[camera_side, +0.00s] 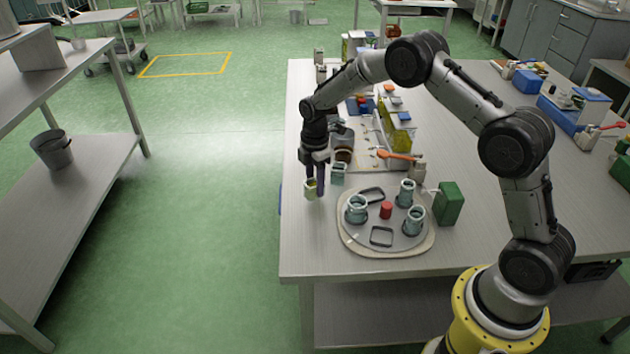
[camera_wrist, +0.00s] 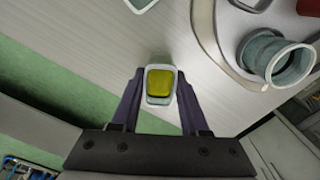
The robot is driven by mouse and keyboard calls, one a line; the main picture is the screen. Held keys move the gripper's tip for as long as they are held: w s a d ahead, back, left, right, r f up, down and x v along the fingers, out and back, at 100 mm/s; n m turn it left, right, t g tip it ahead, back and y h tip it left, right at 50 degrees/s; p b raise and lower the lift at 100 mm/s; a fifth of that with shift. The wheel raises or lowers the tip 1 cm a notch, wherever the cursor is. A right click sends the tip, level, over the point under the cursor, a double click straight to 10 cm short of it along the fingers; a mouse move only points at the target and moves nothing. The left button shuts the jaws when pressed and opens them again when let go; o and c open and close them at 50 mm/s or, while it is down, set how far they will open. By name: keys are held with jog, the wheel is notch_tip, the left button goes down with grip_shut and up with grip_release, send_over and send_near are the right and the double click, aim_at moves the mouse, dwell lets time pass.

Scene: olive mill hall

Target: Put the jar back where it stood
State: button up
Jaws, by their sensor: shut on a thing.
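My gripper (camera_side: 314,186) is shut on a small square-mouthed glass jar (camera_side: 310,189) with yellow-green contents, near the table's left edge. In the wrist view the jar (camera_wrist: 160,84) is between the fingertips and looks upright; its clearance over the table is hard to tell. A second square jar (camera_side: 338,173) stands just to the right, and its rim shows in the wrist view (camera_wrist: 141,4). A round tray (camera_side: 352,236) further right carries round teal jars (camera_side: 356,213), a red cylinder (camera_side: 386,210) and two empty dark square frames, one rear (camera_side: 372,194), one front (camera_side: 381,236).
A green box (camera_side: 448,205) stands right of the tray. Behind my gripper are an orange-handled tool (camera_side: 397,156), yellow-green containers (camera_side: 400,135) and other clutter. The table's front left corner (camera_side: 310,250) is clear. The left edge drops to the green floor (camera_side: 215,190).

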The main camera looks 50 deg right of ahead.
aim_at(315, 181)
jog(key=shift+f, duration=0.1)
dwell(0.3)
jog(key=shift+f, duration=0.3)
jog(key=o, duration=1.5)
jog(key=shift+c, duration=0.2)
jog(key=shift+r, duration=4)
